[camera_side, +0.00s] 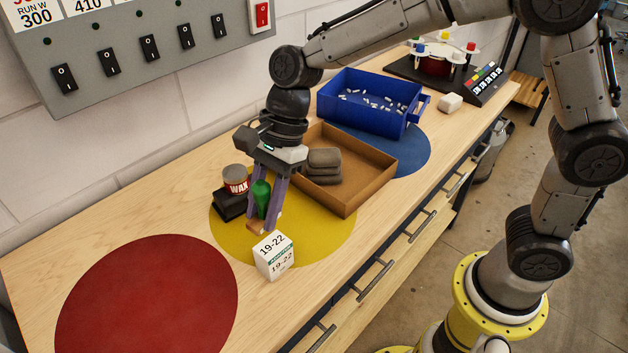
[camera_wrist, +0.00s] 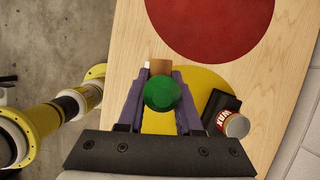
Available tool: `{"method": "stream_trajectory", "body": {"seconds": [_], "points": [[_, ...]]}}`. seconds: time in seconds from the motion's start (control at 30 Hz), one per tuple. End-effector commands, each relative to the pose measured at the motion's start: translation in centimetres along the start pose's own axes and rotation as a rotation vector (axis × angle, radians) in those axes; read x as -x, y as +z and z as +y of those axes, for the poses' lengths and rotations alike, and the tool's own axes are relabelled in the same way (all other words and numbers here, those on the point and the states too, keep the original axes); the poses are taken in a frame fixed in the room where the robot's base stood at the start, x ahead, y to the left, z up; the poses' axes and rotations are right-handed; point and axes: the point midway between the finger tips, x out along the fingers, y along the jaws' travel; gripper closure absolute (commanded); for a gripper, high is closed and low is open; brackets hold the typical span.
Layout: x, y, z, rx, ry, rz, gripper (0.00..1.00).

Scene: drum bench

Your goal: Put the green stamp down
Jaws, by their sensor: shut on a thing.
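The green stamp (camera_side: 262,197) has a rounded green handle and stands roughly upright between the purple fingers of my gripper (camera_side: 261,222), which is shut on it. In the wrist view the round green top of the stamp (camera_wrist: 162,92) sits between the fingers of my gripper (camera_wrist: 160,76). A brown block shows at the fingertips and looks like the stamp's base. The stamp is over the yellow disc (camera_side: 325,235) on the bench. I cannot tell whether its underside touches the surface.
A white 19-22 box (camera_side: 274,257) stands close in front of the fingertips. A WAX tin (camera_side: 236,180) and a black block (camera_side: 229,205) are behind. A brown tray (camera_side: 349,196) with grey pads and a blue bin (camera_side: 366,112) lie right. The red disc (camera_side: 150,295) is clear.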

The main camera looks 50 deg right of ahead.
Motion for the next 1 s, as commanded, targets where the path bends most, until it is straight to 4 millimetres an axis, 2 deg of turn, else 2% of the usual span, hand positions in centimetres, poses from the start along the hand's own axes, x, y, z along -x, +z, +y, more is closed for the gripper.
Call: {"method": "stream_trajectory", "body": {"seconds": [0.2,0.37,0.47,0.73,1.0], "points": [[-0.1,-0.2,0.0,-0.049,-0.012,0.002,1.00],[-0.6,-1.4,1.2,-0.134,-0.042,0.005,1.00],[0.2,-3.8,1.7,-0.237,-0.084,0.008,1.00],[3.9,-12.3,3.4,-0.578,-0.219,0.019,1.00],[8.0,-21.0,7.5,-0.953,-0.372,0.028,1.00]]}}
